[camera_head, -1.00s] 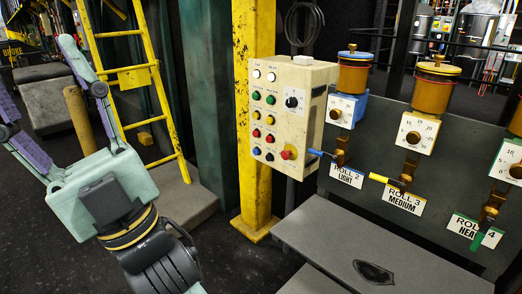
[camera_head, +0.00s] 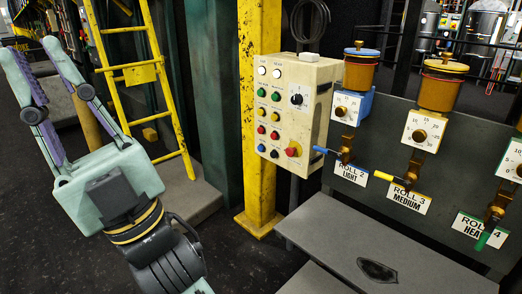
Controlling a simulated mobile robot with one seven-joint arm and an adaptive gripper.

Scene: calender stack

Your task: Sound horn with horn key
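A cream control box (camera_head: 300,115) is mounted beside the yellow post. Its front has rows of coloured push buttons, a red knob (camera_head: 293,149) at the lower right and a black rotary switch (camera_head: 297,99) on a white plate. The labels are too small to read, so I cannot tell which control is the horn key. My gripper (camera_head: 32,46) is at the left, well apart from the box. Its two fingers with purple pads point up and are spread, with nothing between them.
A yellow post (camera_head: 260,115) and a green column (camera_head: 211,100) stand between my gripper and the box. A yellow ladder (camera_head: 150,100) is behind my gripper. At the right, a grey panel carries valves with orange pots (camera_head: 361,75) above a grey bench (camera_head: 340,235).

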